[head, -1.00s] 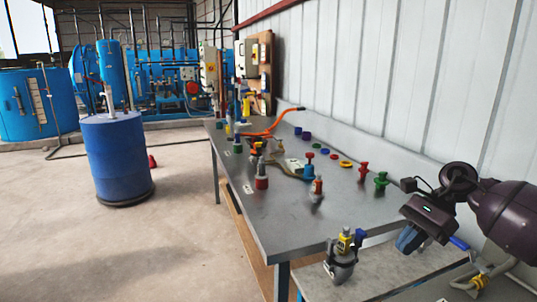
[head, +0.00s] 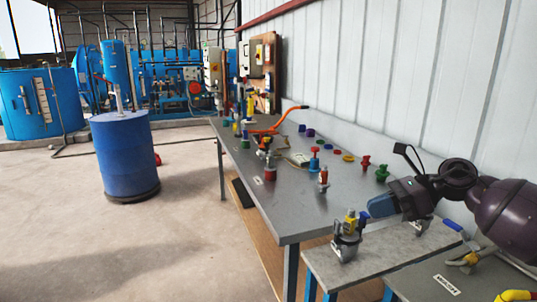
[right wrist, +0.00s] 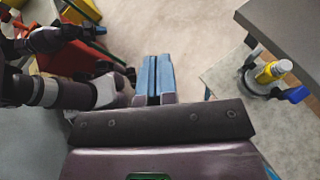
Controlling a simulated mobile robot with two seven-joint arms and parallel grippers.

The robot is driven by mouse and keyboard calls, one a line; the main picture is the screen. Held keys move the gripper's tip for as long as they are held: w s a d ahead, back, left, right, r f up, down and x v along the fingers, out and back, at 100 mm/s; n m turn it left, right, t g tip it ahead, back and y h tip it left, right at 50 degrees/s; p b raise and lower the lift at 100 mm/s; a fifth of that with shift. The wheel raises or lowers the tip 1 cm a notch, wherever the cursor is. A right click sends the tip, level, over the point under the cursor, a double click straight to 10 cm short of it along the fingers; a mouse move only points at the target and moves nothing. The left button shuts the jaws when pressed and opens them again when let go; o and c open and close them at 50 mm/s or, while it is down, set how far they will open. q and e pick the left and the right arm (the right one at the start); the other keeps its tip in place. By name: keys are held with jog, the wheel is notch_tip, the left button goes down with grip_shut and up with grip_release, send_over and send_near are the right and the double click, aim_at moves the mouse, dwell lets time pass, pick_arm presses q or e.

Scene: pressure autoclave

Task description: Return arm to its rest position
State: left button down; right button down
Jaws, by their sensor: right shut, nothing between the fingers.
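My right arm comes in from the right edge of the head view. Dark arm links (right wrist: 75,92) show at the left of the wrist view. I cannot make out my left gripper.
A grey valve with a yellow top (head: 347,232) stands on a lower grey bench (head: 385,250), just below the right gripper. Several colored fittings and valves stand on the workbench. A pale wall (head: 400,80) runs along the right. A blue drum (head: 124,158) stands on open floor.

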jog(key=w+a+r+m+t+y, duration=0.2)
jog(key=a+r+m+t+y, duration=0.25)
jog(key=m, duration=0.25)
jog(key=s+d+f+m+t+h, duration=0.2)
jog(key=s+f+m+t+h, duration=0.15)
jog(key=f+m, duration=0.6)
jog(key=s+d+f+m+t+h, duration=0.15)
jog(key=f+m+t+h, duration=0.35)
jog(key=m, duration=0.8)
jog(key=s+d+f+m+t+h, duration=0.2)
jog(key=s+f+m+h, duration=0.2)
jog(key=f+m, duration=0.6)
jog(key=s+d+f+m+g+h, duration=0.1)
jog(key=s+f+m+g, duration=0.1)
jog(key=s+f, duration=0.3)
jog(key=s+d+f+m+g+h, duration=0.1)
jog(key=s+f+m, duration=0.3)
jog(key=s, duration=0.8)
jog(key=s+d+f+m+g+h+p, duration=0.1)
jog(key=s+f+m+g+h, duration=0.1)
jog(key=s+f+m, duration=0.2)
jog(key=s+f, duration=0.3)
jog(key=s, duration=0.1)
jog(key=shift+s+f+g+h, duration=0.25)
jog(key=shift+f+g+h, duration=0.05)
jog(key=shift+f+h, duration=0.1)
jog(key=shift+d, duration=0.1)
